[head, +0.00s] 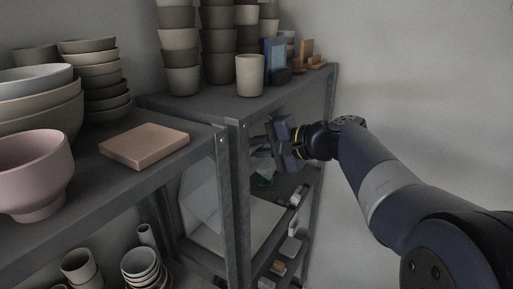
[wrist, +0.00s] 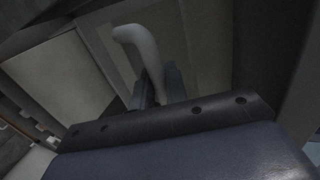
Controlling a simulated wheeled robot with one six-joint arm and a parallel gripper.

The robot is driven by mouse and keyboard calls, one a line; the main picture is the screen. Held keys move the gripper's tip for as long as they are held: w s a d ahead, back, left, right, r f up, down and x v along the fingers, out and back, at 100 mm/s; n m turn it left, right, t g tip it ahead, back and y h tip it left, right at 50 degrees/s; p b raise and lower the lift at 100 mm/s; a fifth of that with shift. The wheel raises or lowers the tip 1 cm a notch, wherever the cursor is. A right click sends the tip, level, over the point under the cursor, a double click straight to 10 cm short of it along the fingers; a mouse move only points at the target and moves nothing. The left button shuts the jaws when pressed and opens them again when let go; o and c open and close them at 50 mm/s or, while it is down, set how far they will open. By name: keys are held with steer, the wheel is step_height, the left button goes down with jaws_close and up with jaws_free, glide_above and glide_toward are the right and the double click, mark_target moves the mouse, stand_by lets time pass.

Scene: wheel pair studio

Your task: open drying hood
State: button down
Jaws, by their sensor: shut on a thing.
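My gripper (head: 264,146) reaches in at the right side of the grey shelf unit, just below its top board. In the wrist view my gripper (wrist: 158,88) has its two dark fingers closed on a pale curved handle (wrist: 140,45). The handle stands out from a pale panel, which I take to be the drying hood (wrist: 72,75). In the head view a pale translucent panel (head: 203,205) shows tilted inside the shelf frame, below the gripper. The handle is hidden in the head view. I cannot tell how far the hood is raised.
Stacked cups (head: 180,50) and a blue box (head: 275,52) stand on the top board above my gripper. Bowls (head: 38,165) and a tan slab (head: 145,145) sit on the nearer shelf. A grey post (head: 236,200) stands left of the gripper. Small items lie on lower shelves.

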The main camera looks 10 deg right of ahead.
steer(key=c, duration=1.8)
jaws_free()
steer(key=b+v, duration=0.2)
steer(key=v, duration=0.9)
steer(key=shift+b, duration=0.3)
steer(key=shift+a, duration=0.15)
steer(key=p+x, duration=0.2)
steer(key=x, duration=0.8)
steer(key=shift+w+a+f+p, duration=0.15)
steer(key=shift+w+a+p, duration=0.1)
steer(key=shift+p, duration=0.1)
steer(key=shift+f, duration=0.15)
steer(key=shift+s+d, duration=0.1)
